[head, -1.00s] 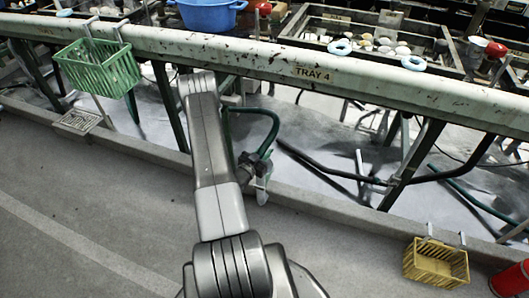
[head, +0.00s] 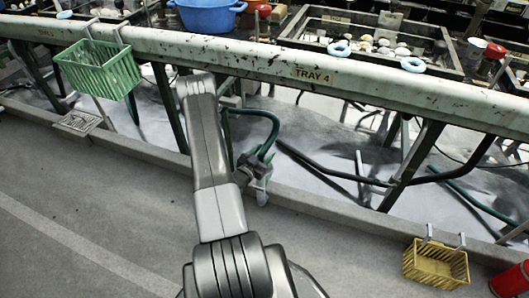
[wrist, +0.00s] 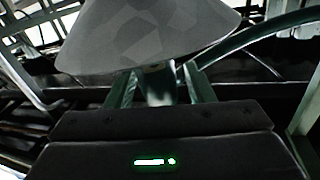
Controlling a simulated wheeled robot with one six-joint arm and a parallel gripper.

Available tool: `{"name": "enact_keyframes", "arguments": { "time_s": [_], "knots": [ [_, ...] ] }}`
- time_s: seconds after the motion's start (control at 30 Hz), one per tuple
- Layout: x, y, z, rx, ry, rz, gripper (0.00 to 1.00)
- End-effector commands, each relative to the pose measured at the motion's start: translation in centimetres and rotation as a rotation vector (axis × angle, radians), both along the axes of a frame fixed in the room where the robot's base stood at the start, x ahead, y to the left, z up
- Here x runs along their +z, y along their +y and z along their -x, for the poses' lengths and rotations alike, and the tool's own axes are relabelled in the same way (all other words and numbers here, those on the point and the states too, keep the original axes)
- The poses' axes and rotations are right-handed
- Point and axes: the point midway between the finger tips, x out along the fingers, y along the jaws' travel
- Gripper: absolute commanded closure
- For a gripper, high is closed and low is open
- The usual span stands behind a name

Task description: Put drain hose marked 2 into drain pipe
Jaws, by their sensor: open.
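A green hose (head: 270,114) loops out from behind my arm below the Tray 4 rail and bends down toward my gripper. My gripper (head: 262,186) is low beside the floor kerb, partly hidden by my arm. In the wrist view my gripper (wrist: 160,88) has its two fingers apart, with a dark green piece, seemingly hose, between them. A large grey rounded surface (wrist: 150,38) fills the top of that view; I cannot tell what it is. No mark 2 is legible. I cannot make out the drain pipe with certainty.
A Tray 4 rail (head: 312,73) crosses above. A green basket (head: 98,68) hangs at left, near a floor grate (head: 78,122). Black pipes (head: 320,171) and another green hose (head: 475,196) lie at right.

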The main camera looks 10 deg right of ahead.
Motion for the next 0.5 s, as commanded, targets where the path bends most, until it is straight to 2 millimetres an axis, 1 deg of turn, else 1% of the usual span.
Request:
{"name": "enact_keyframes", "arguments": {
  "time_s": [0.03, 0.2, 0.4, 0.5],
  "knots": [
    [-0.1, 1.2, 0.8, 0.009, 0.007, 0.000, 0.52],
    [0.0, 4.2, 3.6, 0.009, 0.008, 0.002, 0.52],
    [-0.1, 6.8, 6.1, 0.007, 0.006, 0.001, 0.52],
    [-0.1, 7.6, 6.9, 0.005, 0.005, 0.000, 0.52]
  ]
}}
